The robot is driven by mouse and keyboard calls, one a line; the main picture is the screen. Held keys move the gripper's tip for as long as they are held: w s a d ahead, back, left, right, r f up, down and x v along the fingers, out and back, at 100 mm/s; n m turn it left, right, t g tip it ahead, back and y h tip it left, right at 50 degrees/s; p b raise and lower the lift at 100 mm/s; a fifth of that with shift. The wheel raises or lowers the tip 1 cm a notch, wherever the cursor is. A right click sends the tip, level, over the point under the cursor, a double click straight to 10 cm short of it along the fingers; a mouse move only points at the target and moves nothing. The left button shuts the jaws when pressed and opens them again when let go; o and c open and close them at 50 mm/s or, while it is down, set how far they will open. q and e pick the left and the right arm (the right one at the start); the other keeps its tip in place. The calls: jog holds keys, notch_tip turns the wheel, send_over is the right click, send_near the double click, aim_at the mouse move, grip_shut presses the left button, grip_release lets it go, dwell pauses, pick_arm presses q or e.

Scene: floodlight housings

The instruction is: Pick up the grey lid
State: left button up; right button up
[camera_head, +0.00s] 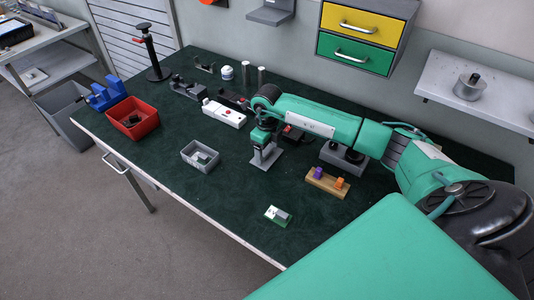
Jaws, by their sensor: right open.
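A flat grey piece (274,163), which looks like the grey lid, lies on the dark green bench top near its middle. My right gripper (264,151) points down directly over it and hides part of it. The jaws are open. I cannot tell whether the fingertips touch the piece. A small open grey box (187,158) with something light inside stands to the left of the gripper. My left gripper is not in view.
A red bin (133,131) and blue vise (103,96) stand at the left. A white device (224,113) lies behind the gripper. A wooden block (326,187) with purple and orange pieces is at the right. A small grey-and-green part (277,215) lies near the front edge.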

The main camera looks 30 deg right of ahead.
jog(key=c, duration=1.3)
